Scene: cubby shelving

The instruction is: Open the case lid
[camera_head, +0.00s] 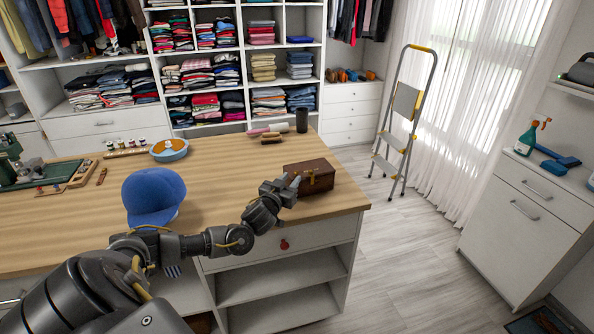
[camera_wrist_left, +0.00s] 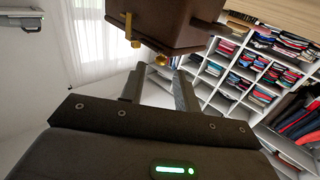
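The case (camera_head: 318,176) is a small dark brown box with its lid shut. It sits near the right end of the wooden worktop. In the left wrist view the case (camera_wrist_left: 180,22) shows close up at the top, with a gold latch (camera_wrist_left: 130,28) on its front. My left gripper (camera_head: 290,181) is at the left front of the case, with its fingers pointing towards it. In the left wrist view the two fingers (camera_wrist_left: 160,82) are apart with nothing between them. I cannot tell whether a fingertip touches the case. My right gripper is not in view.
The worktop (camera_head: 225,185) also carries a blue cap (camera_head: 153,195), a round blue dish (camera_head: 169,150), a dark cylinder (camera_head: 302,120) and rolls (camera_head: 270,134). A green machine (camera_head: 15,165) stands at the left. A stepladder (camera_head: 405,110) stands beyond the worktop on the right.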

